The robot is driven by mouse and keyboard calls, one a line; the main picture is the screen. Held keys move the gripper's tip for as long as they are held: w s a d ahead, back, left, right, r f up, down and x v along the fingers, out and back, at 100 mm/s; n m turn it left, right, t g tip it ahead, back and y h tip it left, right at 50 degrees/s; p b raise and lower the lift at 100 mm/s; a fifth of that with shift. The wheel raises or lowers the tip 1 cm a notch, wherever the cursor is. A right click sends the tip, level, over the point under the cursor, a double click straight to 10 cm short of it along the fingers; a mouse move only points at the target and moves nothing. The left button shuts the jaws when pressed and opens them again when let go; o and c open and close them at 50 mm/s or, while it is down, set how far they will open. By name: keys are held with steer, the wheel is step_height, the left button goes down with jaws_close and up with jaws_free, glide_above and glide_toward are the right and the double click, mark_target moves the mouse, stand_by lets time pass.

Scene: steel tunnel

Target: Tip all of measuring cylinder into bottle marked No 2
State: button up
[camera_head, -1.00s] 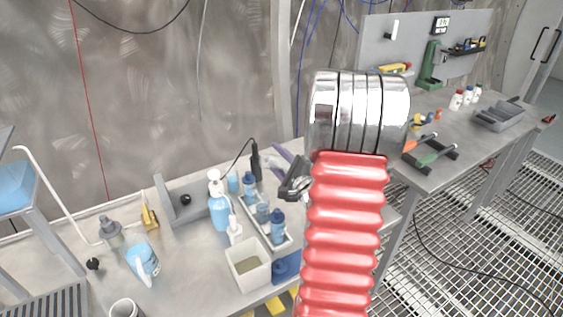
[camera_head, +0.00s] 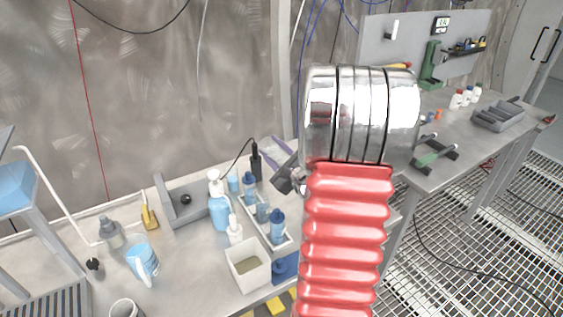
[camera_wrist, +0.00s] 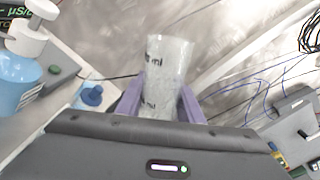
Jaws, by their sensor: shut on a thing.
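My gripper (camera_wrist: 160,108) has purple fingers shut on a clear measuring cylinder (camera_wrist: 167,65) with dark "ml" marks, seen in the wrist view. The cylinder's lower part is hidden behind the gripper body. In the head view, my gripper (camera_head: 280,155) is partly hidden by my arm, above the back of the bench beyond the white tray (camera_head: 290,243). Blue-capped bottles stand in that tray, one at the back (camera_head: 249,186) and one at the front (camera_head: 278,228). I cannot read a No 2 mark on either. A blue cap (camera_wrist: 92,95) shows left of the cylinder in the wrist view.
A pump bottle of blue liquid (camera_head: 219,205), a small white dispenser (camera_head: 235,230) and a white square container (camera_head: 248,268) stand left of the tray. A blue jug (camera_head: 142,260) is further left. A black upright tool (camera_head: 256,162) stands behind. The bench between jug and container is clear.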

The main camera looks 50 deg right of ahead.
steer(key=shift+a+r+m, duration=0.2)
steer(key=shift+r+m, duration=0.35)
steer(key=shift+m, duration=0.15)
steer(key=a+m, duration=0.1)
steer(key=m, duration=0.1)
steer(key=a+m, duration=0.1)
steer(key=m, duration=0.1)
steer(key=w+a+m, duration=0.1)
steer(key=m, duration=0.1)
steer(key=shift+r, duration=0.35)
step_height(320, 180, up, 3)
steer(key=shift+f, duration=0.1)
stand_by(0.4)
steer(key=shift+s, duration=0.1)
stand_by(0.4)
